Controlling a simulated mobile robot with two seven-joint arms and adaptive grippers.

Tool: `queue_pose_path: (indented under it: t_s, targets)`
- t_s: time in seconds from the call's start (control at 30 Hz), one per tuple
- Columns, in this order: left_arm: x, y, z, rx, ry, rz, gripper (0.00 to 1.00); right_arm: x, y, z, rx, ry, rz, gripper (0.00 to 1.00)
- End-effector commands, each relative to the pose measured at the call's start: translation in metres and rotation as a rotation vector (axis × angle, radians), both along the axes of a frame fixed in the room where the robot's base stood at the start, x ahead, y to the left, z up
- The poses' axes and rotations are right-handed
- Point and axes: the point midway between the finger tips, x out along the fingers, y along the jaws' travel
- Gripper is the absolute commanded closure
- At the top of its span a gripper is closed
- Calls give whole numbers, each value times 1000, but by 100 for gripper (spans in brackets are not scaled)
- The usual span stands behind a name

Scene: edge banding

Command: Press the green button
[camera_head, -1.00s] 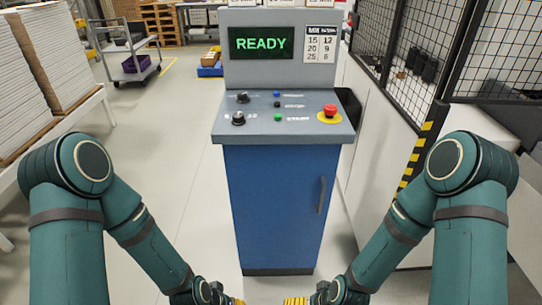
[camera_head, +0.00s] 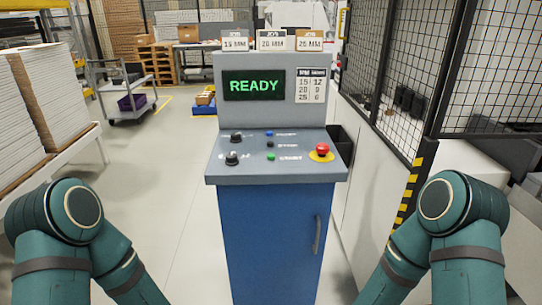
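The green button (camera_head: 271,156) is a small round button on the sloped top of the blue control cabinet (camera_head: 268,240). It sits below a small black button (camera_head: 270,144) and a blue button (camera_head: 269,134). To its left are two black knobs (camera_head: 232,158). To its right is a red mushroom button (camera_head: 322,150) on a yellow disc. The screen (camera_head: 254,85) above reads READY in green. Both my arms are at the lower left and lower right, apart from the panel. Both grippers are below the bottom edge and out of view.
Stacked white boards (camera_head: 45,100) stand on the left. A grey cart (camera_head: 125,90) is behind them. Black mesh fencing (camera_head: 400,60) with a yellow and black striped post (camera_head: 408,195) stands on the right. The floor left of the cabinet is clear.

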Motion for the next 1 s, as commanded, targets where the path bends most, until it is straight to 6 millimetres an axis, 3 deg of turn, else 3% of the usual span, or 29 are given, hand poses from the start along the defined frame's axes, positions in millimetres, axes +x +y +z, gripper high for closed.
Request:
queue_pose_path:
  t_s: [0.03,0.13,0.17,1.0]
  targets:
    - [0,0,0,0,0,0,70,0,0,0,0,0,0,63]
    - [0,0,0,0,0,0,70,0,0,0,0,0,0,98]
    - [0,0,0,0,0,0,70,0,0,0,0,0,0,100]
    - [0,0,0,0,0,0,70,0,0,0,0,0,0,100]
